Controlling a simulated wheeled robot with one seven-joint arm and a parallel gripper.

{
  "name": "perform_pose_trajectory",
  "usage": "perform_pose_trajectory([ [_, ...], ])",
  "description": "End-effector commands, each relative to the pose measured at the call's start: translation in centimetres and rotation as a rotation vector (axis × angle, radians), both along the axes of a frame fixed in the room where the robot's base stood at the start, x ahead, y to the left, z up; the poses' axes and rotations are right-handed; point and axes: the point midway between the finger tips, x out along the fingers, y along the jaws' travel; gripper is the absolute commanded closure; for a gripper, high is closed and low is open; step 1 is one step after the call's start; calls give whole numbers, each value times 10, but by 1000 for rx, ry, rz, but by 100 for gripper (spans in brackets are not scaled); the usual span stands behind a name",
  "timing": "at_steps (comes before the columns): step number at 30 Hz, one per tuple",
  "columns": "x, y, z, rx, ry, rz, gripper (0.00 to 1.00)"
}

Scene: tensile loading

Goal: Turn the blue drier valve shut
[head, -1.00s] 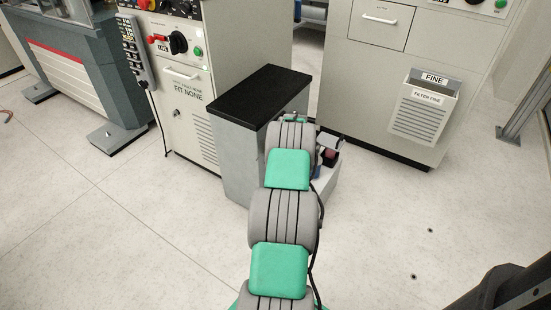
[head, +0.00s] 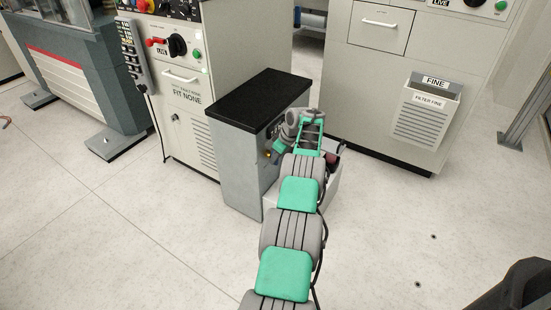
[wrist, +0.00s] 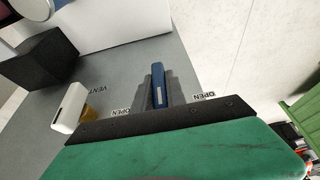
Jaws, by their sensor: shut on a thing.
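The blue drier valve handle (wrist: 161,88) shows in the middle of the wrist view, on a grey panel (wrist: 120,72). My gripper (wrist: 157,84) is shut on the blue handle, with dark fingers close beside it. OPEN labels are printed on both sides of the handle. In the head view, my arm reaches to the right-hand face of the grey cabinet (head: 235,165) with a black top. There the arm's end hides the blue handle and my fingertips.
In the wrist view, a white lever (wrist: 70,106) with a yellowish part sits left of the blue handle, near a VENT label. A black block (wrist: 40,62) is farther left. In the head view, a control cabinet (head: 185,125) stands behind and open floor (head: 120,235) lies at left.

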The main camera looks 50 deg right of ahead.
Motion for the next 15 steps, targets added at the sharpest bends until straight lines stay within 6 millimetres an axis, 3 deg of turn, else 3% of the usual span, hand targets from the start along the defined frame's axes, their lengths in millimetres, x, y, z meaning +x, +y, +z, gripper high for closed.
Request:
perform_pose_trajectory([
  [11,0,0,-1,2,-1,-2,100],
  [12,0,0,-1,2,-1,-2,83],
  [15,0,0,-1,2,-1,-2,75],
])
